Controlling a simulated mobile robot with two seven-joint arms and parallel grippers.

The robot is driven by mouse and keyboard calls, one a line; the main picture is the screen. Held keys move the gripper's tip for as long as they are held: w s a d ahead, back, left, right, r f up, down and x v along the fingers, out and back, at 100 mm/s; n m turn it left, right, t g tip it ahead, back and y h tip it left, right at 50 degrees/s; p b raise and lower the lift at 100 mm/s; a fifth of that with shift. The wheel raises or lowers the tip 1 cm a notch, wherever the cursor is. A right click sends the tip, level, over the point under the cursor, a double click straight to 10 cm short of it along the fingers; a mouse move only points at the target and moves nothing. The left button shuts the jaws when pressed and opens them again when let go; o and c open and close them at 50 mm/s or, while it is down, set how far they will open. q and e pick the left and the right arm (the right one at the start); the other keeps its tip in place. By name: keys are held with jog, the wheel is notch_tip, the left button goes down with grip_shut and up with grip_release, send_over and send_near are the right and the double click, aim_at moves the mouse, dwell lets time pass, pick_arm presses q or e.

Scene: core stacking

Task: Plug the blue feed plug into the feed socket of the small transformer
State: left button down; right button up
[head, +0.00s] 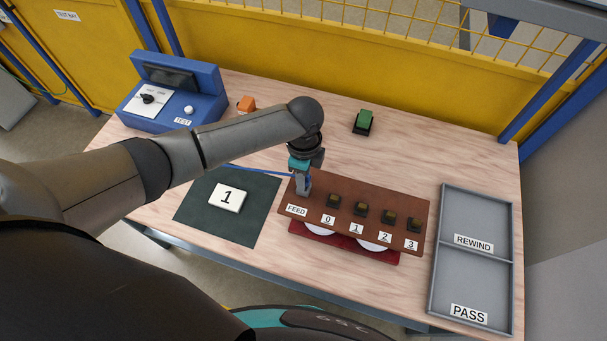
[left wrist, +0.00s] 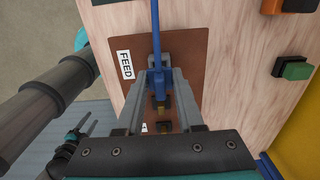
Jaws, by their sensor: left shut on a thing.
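My left gripper (head: 303,190) points down over the FEED end of a brown board (head: 345,196) with several labelled black terminals. It is shut on the blue feed plug (left wrist: 157,82), whose blue cable (left wrist: 155,25) rises past the fingers. The cable also shows in the head view (head: 255,171). The FEED label (head: 296,210) sits just in front of the gripper. The fingers hide the feed socket, so I cannot tell whether the plug is seated. In the left wrist view, a small dark part with finger-like tips, perhaps my right gripper (left wrist: 80,131), shows at lower left.
A red base (head: 347,245) with white discs sits under the board. Behind stand a blue TEST box (head: 205,80), an orange block (head: 246,104) and a green-black block (head: 363,122). A grey REWIND/PASS tray (head: 473,214) is at right.

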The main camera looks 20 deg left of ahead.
pick_arm(q)
jog(key=shift+f+b, duration=0.65)
jog(key=shift+f, duration=0.25)
jog(key=shift+r, duration=0.15)
jog(key=shift+r+p, duration=0.65)
jog(key=shift+r, duration=0.1)
jog(key=shift+f+b, duration=0.45)
jog(key=shift+f, duration=0.25)
dwell(1.3)
jog(key=shift+r+p, duration=0.45)
jog(key=shift+r, duration=0.35)
jog(key=shift+r, duration=0.1)
jog(key=shift+f+b, duration=0.6)
jog(key=shift+f, duration=0.4)
dwell(1.0)
jog(key=shift+c, duration=2.3)
grip_release()
